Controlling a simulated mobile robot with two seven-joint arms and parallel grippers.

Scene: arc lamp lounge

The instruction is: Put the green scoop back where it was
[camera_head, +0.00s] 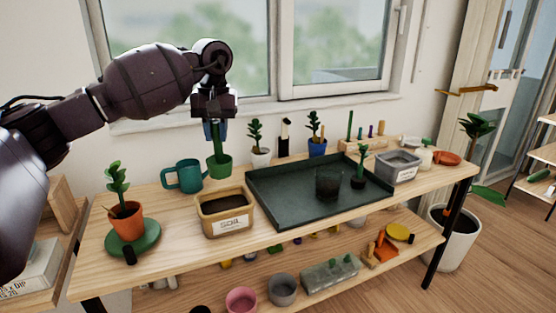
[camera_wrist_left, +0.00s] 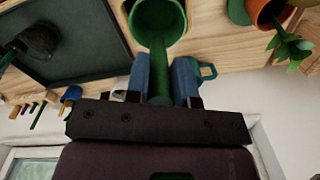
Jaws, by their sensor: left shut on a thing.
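The green scoop (camera_head: 219,168) hangs upright, cup down, just behind the soil bin (camera_head: 213,230) and right of the teal watering can (camera_head: 184,177). My left gripper (camera_head: 216,130) is above it, shut on its green handle. In the left wrist view the blue fingers (camera_wrist_left: 162,82) flank the scoop's handle, and the scoop's cup (camera_wrist_left: 145,28) shows beyond them. I cannot tell whether the cup touches the bench. The bin is tan, labelled SOIL, with dark soil inside. My right gripper is in neither view.
A dark tray (camera_head: 281,208) holding a dark pot (camera_head: 328,184) and a small plant fills the bench's middle. A potted plant (camera_head: 126,220) on a green saucer stands at left. A white-potted plant (camera_head: 260,157) stands close right of the scoop. A grey tub (camera_head: 403,175) stands right.

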